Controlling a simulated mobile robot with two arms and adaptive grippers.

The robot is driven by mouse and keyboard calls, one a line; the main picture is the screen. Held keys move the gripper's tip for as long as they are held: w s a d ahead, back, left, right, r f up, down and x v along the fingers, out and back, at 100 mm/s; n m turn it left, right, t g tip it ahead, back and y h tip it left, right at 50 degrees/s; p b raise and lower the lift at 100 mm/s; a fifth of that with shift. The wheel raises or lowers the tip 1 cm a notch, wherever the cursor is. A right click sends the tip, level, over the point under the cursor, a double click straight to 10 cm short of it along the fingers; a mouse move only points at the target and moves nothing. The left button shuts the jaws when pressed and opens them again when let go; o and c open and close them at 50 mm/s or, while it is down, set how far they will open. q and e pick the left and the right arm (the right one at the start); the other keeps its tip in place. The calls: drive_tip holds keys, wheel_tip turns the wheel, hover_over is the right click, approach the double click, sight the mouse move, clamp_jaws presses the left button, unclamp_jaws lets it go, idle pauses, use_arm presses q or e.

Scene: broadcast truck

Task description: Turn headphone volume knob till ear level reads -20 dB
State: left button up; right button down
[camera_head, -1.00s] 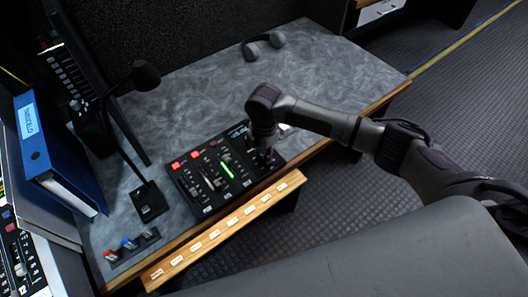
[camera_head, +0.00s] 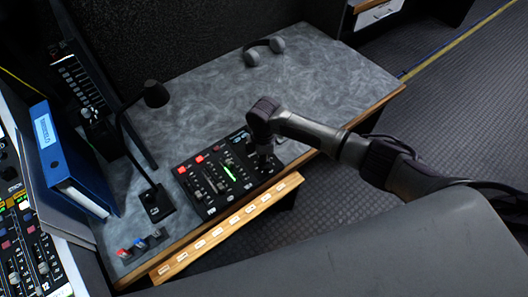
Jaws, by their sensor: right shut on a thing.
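The black control panel (camera_head: 208,188) lies on the grey desk near its front edge. It has red buttons, several sliders and a green lit level bar (camera_head: 229,173). The bar's reading is too small to make out. My right gripper (camera_head: 265,160) points down at the panel's right end and is shut on what seems to be the headphone volume knob, which the gripper hides. My left gripper is not in view.
Headphones (camera_head: 250,56) lie at the back of the desk (camera_head: 310,85). A gooseneck microphone (camera_head: 155,94) stands left of the panel, beside a blue binder (camera_head: 72,160). A labelled wooden strip (camera_head: 225,232) runs along the front. The desk's right part is clear.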

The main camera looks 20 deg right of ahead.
drive_tip(key=shift+r+m+p, duration=0.1)
drive_tip(key=shift+m+p, duration=1)
drive_tip(key=shift+m, duration=0.4)
drive_tip(key=c, duration=0.9)
unclamp_jaws()
drive_tip(key=shift+c, duration=0.2)
wheel_tip(320, 180, up, 12)
